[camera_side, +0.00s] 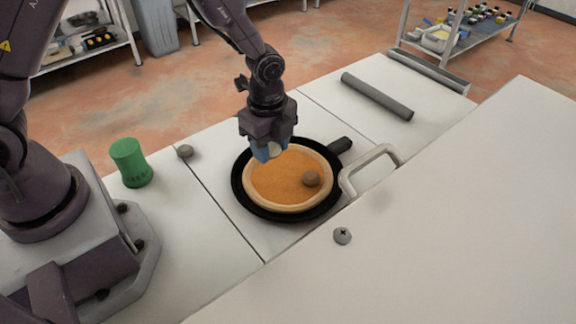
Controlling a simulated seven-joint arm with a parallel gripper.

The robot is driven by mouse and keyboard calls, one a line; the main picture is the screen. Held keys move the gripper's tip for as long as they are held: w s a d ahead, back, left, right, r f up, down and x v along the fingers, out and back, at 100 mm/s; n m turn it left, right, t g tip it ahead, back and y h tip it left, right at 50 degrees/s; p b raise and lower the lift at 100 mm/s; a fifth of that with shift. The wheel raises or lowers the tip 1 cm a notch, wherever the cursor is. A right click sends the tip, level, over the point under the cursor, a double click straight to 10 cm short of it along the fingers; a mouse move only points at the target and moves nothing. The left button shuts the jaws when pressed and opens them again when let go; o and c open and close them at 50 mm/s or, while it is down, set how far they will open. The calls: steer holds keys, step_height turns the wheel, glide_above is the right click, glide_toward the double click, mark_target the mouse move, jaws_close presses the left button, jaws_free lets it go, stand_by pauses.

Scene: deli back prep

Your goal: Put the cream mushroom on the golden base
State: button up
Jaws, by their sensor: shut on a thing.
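My gripper (267,152), with blue fingers, points down over the upper left part of the golden base. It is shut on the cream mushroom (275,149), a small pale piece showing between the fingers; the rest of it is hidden. The golden base (283,184) is a round orange disc with a paler raised rim, lying in a black pan (243,190). I cannot tell whether the mushroom touches the base.
A grey-brown piece (185,151) and a green cup (131,163) stand left on the white counter. A metal handle (372,168) is right of the pan, and a grey roller (377,96) lies behind.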

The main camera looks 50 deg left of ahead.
glide_above(288, 176)
step_height(288, 176, down, 5)
steer(key=shift+f, duration=1.5)
steer(key=shift+f, duration=0.1)
steer(key=o, duration=1)
steer(key=shift+c, duration=0.2)
